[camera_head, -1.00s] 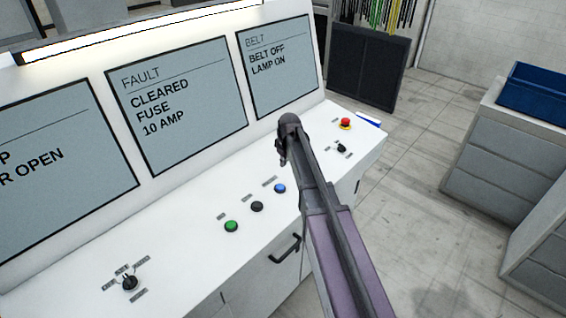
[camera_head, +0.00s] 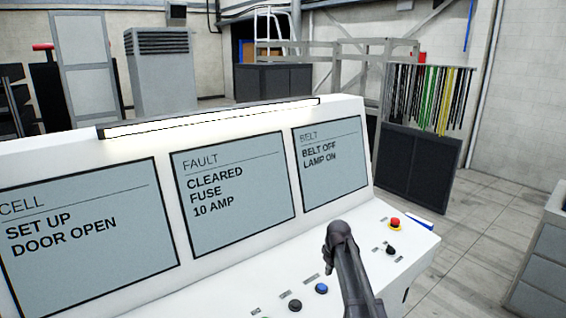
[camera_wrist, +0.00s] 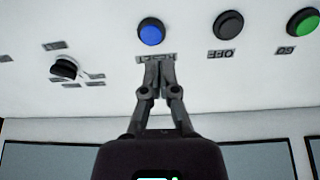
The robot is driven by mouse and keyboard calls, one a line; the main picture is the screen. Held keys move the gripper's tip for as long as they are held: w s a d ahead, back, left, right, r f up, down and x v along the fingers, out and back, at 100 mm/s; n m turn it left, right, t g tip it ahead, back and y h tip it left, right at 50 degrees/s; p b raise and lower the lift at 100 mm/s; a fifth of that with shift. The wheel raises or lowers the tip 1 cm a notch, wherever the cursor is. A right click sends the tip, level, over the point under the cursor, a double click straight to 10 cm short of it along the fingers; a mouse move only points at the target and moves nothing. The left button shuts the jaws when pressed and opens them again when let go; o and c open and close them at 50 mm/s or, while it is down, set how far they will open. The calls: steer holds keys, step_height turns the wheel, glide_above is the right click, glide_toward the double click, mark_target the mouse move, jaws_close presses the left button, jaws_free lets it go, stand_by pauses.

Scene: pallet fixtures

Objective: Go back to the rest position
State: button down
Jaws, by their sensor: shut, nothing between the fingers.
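My gripper shows in the wrist view (camera_wrist: 158,72) with its fingertips together and nothing between them. Its fingertips appear over the console's label next to the blue button (camera_wrist: 151,32). In the head view my arm reaches up from the bottom edge, over the white console desk (camera_head: 225,292). The blue button (camera_head: 321,288) and a black button (camera_head: 295,305) lie left of the arm there. The fingertips are hard to make out in the head view. Whether the gripper touches the desk I cannot tell.
Three screens stand along the console; the middle screen (camera_head: 235,190) reads "FAULT CLEARED FUSE 10 AMP". A red button (camera_head: 395,222) and black selector knob (camera_head: 390,249) sit right of my arm. A green button (camera_wrist: 303,22) shows in the wrist view. Grey floor (camera_head: 480,250) is free at right.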

steer(key=s+f+m+b, duration=0.3)
steer(key=s+f+b, duration=0.5)
steer(key=s, duration=0.4)
steer(key=s+f+m+g+b, duration=0.1)
steer(key=s+f+m+b, duration=0.2)
steer(key=s+f+b, duration=0.6)
steer(key=s+f, duration=0.1)
steer(key=s, duration=0.2)
steer(key=shift+s+g+h, duration=0.3)
steer(key=shift+s+h, duration=0.05)
steer(key=shift+h, duration=0.05)
